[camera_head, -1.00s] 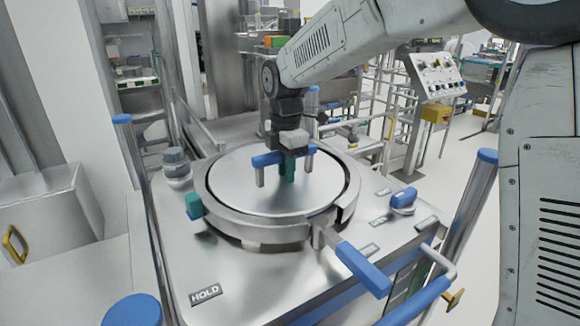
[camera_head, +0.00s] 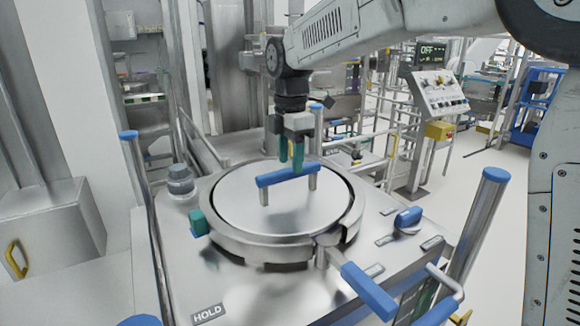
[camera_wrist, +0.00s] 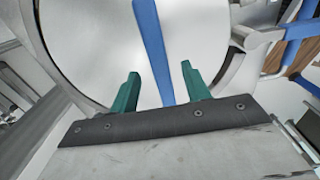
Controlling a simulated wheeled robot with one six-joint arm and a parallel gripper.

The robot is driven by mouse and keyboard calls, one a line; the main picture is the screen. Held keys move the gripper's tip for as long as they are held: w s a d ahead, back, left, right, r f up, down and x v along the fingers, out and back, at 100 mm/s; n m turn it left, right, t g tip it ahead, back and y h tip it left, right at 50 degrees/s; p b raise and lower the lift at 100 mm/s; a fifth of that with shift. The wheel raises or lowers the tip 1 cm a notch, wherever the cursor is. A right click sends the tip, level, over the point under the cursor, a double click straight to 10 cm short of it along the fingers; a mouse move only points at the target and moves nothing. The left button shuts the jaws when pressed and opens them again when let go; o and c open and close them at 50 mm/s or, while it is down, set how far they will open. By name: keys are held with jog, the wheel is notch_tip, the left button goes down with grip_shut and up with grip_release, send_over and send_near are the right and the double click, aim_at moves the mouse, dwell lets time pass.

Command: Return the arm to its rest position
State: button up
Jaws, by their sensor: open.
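My gripper (camera_head: 291,160) is open and empty, pointing down with its two green fingers above the round metal lid. Its fingertips are close to the lid's blue bar handle (camera_head: 286,176), which stands on two metal posts. In the wrist view, the blue handle (camera_wrist: 153,45) runs between my gripper's two green fingers (camera_wrist: 158,80), with a gap on both sides. The round lid (camera_head: 240,205) sits flat in its metal ring on the machine. My grey arm reaches in from the upper right.
A blue-ended lever (camera_head: 367,290) sticks out at the front of the ring. A blue knob (camera_head: 408,217) is on the right of the machine top. Blue-capped posts (camera_head: 486,200) stand around it. A control panel (camera_head: 440,92) stands at the back right.

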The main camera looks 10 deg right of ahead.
jog(key=shift+s+d+r, duration=0.2)
jog(key=shift+d, duration=0.1)
jog(key=s+d+r+m+t, duration=0.3)
jog(key=s+d+m+t, duration=0.1)
jog(key=s+d+m, duration=1.2)
jog(key=s+d+f+m+g, duration=0.1)
jog(key=s+f+m, duration=0.2)
jog(key=s, duration=0.5)
jog(key=s+d+f+m+g, duration=0.1)
jog(key=s+f+m, duration=0.2)
jog(key=s, duration=0.6)
notch_tip(320, 180, down, 2)
jog(key=shift+f+m+g, duration=0.15)
jog(key=shift+m+g, duration=0.15)
jog(key=shift+g, duration=0.1)
